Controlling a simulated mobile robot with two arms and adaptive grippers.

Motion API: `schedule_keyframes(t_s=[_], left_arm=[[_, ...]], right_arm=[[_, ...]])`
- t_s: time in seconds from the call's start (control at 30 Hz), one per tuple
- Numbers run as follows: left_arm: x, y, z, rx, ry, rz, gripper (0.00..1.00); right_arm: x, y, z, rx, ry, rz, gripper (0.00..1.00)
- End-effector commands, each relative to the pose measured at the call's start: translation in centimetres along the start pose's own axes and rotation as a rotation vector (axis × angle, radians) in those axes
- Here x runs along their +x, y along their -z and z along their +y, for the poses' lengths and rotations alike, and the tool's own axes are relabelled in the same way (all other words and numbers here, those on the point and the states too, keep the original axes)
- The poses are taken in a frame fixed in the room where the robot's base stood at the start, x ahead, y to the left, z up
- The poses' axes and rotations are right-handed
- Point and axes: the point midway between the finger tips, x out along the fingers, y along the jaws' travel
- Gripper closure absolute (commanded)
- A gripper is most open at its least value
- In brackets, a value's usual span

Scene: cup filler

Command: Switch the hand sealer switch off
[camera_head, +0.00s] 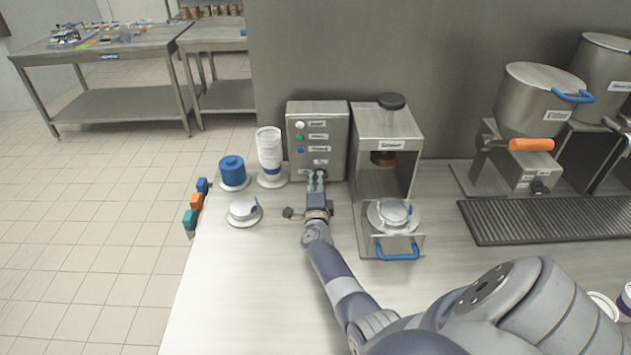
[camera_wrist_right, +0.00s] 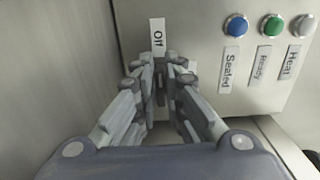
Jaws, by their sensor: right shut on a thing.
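The grey metal control box (camera_head: 318,138) stands at the back of the counter, beside the hand sealer (camera_head: 392,122). My right gripper (camera_head: 317,178) is at the low front of the box. In the right wrist view its fingertips (camera_wrist_right: 160,68) are closed around the small dark switch lever (camera_wrist_right: 160,88), just by a label reading "Off" (camera_wrist_right: 157,38). The fingers hide most of the switch, so its position cannot be told. Blue, green and pale lamps (camera_wrist_right: 271,26) sit on the panel with labels "Sealed", "Ready" and "Heat". My left gripper is not in view.
A stack of white cups (camera_head: 269,148) and a blue container (camera_head: 232,170) stand left of the box. A lidded cup (camera_head: 243,208) is in front of them. The sealer's tray has a blue handle (camera_head: 397,250). Metal pots (camera_head: 535,98) stand at right.

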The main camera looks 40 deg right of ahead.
Motion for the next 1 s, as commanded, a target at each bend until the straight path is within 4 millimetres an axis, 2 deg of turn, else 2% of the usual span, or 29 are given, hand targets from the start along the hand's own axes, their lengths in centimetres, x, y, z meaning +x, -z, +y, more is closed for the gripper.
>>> schedule_keyframes(t_s=[0.37,0.4,0.47,0.83,1.0], left_arm=[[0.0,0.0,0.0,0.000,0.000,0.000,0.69],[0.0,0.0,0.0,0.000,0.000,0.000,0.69],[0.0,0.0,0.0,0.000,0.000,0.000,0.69],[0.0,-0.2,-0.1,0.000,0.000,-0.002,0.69],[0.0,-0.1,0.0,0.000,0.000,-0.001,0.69]], right_arm=[[-0.1,0.0,0.2,-0.009,-0.004,-0.001,1.00],[-0.1,0.0,0.2,-0.009,-0.004,-0.001,0.81],[-0.1,0.0,0.2,-0.008,-0.004,-0.001,0.70],[-0.2,0.0,0.1,-0.005,-0.001,-0.001,0.70],[-1.4,-0.1,0.2,-0.002,-0.002,-0.002,0.70]])
